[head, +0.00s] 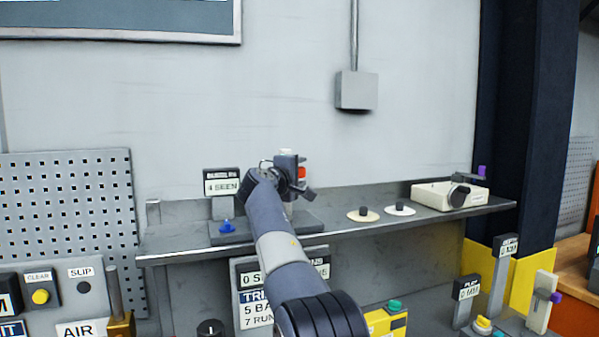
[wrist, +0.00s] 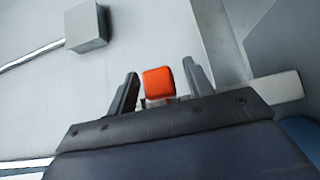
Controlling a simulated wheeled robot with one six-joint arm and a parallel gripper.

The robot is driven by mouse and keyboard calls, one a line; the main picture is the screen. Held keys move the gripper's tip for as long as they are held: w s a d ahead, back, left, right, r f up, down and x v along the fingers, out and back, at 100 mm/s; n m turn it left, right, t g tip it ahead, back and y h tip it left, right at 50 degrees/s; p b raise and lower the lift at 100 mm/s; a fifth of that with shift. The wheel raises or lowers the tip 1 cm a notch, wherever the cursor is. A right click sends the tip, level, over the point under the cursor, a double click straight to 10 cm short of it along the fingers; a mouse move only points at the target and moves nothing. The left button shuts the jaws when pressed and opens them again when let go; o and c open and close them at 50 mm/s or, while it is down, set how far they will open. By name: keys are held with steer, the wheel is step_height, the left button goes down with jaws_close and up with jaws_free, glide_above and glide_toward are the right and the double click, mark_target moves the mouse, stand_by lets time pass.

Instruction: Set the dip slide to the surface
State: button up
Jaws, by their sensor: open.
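An orange-red block (wrist: 158,83) shows between the two fingers of my gripper (wrist: 161,70) in the wrist view. The fingers are apart, with a gap on each side of the block. Whether the block is within their reach in depth I cannot tell. In the head view a red piece (head: 302,174) shows at the end of my arm, by a grey upright unit (head: 288,160) on the shelf. My gripper (head: 302,190) is partly hidden by my own wrist there. No part is marked as the dip slide, so I cannot tell if the block belongs to it.
A sign reading "4 SEEN" (head: 222,187) and a blue knob (head: 227,226) stand left of the unit on the shelf (head: 350,238). Two discs (head: 363,214) and a white holder (head: 432,196) lie to the right. A grey wall box (head: 357,90) hangs above.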

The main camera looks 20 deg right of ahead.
steer(key=shift+c, duration=0.2)
jaws_close()
stand_by(0.3)
step_height(320, 180, up, 3)
steer(key=p, duration=0.3)
steer(key=shift+f, duration=0.1)
steer(key=shift+s, duration=0.1)
steer(key=shift+c, duration=1.8)
jaws_free()
steer(key=o, duration=0.4)
steer(key=shift+f, duration=0.1)
